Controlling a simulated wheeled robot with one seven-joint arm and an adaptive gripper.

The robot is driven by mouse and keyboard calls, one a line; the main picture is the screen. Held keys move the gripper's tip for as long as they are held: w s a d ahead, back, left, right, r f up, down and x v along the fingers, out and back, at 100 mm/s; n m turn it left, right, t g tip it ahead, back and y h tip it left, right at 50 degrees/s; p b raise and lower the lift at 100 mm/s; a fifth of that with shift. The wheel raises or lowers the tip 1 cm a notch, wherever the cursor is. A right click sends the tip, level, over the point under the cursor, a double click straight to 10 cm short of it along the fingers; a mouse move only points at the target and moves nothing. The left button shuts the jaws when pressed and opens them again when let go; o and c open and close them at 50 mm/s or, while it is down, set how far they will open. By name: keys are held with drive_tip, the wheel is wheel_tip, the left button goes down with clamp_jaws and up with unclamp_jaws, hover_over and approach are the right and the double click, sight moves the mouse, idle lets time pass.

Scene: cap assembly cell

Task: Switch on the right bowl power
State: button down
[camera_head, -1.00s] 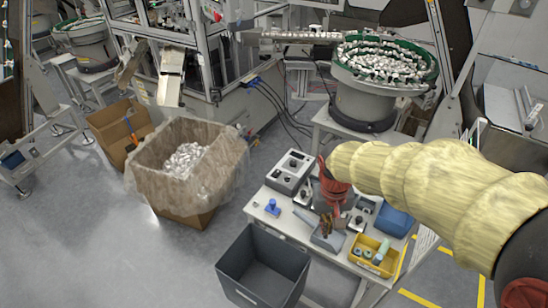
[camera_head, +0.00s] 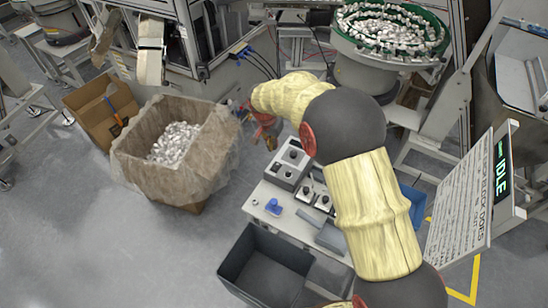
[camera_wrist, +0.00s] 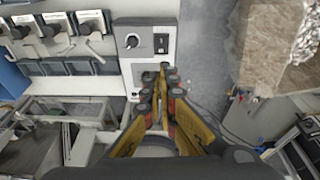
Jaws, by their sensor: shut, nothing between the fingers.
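A light grey control box (camera_head: 276,176) with dark controls on its top face sits at the back left of the white table, below and right of my gripper in the head view. In the wrist view the box (camera_wrist: 125,68) shows a round knob (camera_wrist: 132,41) at its left and a dark rocker switch (camera_wrist: 162,43) at its right. My gripper (camera_head: 267,139) points down near the box's far side. In the wrist view my gripper (camera_wrist: 165,72) is shut and empty, its fingertips over the box's right side below the switch. They hide part of the box; contact cannot be told.
Smaller units with levers (camera_head: 307,192) stand beside the box. A blue object (camera_head: 273,207) lies in front. A bag-lined carton of white parts (camera_head: 125,152) stands left, a dark bin (camera_head: 232,262) in front. The bowl feeder (camera_head: 355,70) is behind. A display panel (camera_head: 503,160) reads IDLE.

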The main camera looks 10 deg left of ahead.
drive_tip(key=shift+w+d, duration=0.1)
idle(0.3)
hover_over(277, 167)
drive_tip(key=f, duration=1.2)
drive_tip(key=shift+s, duration=0.2)
drive_tip(key=shift+s+f, duration=0.1)
drive_tip(key=shift+f, duration=0.75)
